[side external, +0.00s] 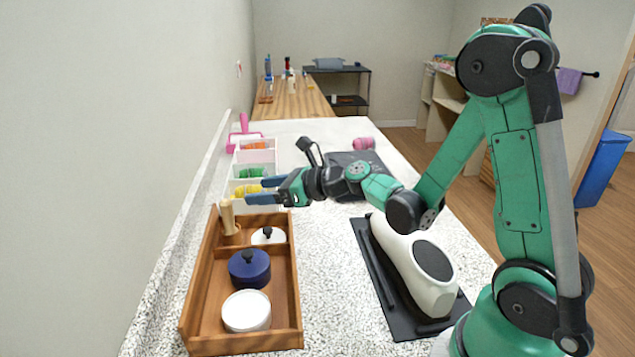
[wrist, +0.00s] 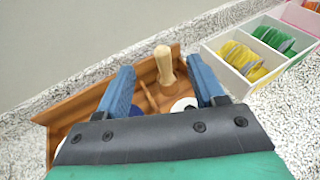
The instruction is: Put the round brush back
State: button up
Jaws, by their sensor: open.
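A pale wooden piece with a rounded handle, likely the round brush (side external: 228,218), stands upright in the far left compartment of the wooden tray (side external: 202,290). No bristles show. My gripper (side external: 266,191) is open and empty. Its blue fingers point left, a little above and to the right of the handle top in the side view. In the wrist view the handle (wrist: 164,66) shows beyond and between the two fingertips (wrist: 158,72), with no visible contact.
The tray also holds a blue lidded pot (side external: 249,270), a white round container (side external: 246,312) and a white lidded one (side external: 268,236). White bins (side external: 252,172) with green, yellow and orange items stand behind. A pink roll (side external: 363,143) lies at the back.

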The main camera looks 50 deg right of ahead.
jog(key=s+a+n+g+h, duration=0.1)
jog(key=s+n, duration=0.3)
jog(key=n, duration=0.6)
jog(key=s+a+r+n+g+h, duration=0.1)
jog(key=s+n, duration=0.4)
jog(key=n, duration=0.6)
jog(key=s+a+n+g+h, duration=0.1)
jog(key=s+n+g+h, duration=0.2)
jog(key=n, duration=0.7)
jog(key=shift+s+r+n+g, duration=0.3)
jog(key=shift+s+n+g, duration=0.1)
jog(key=shift+s+g, duration=0.45)
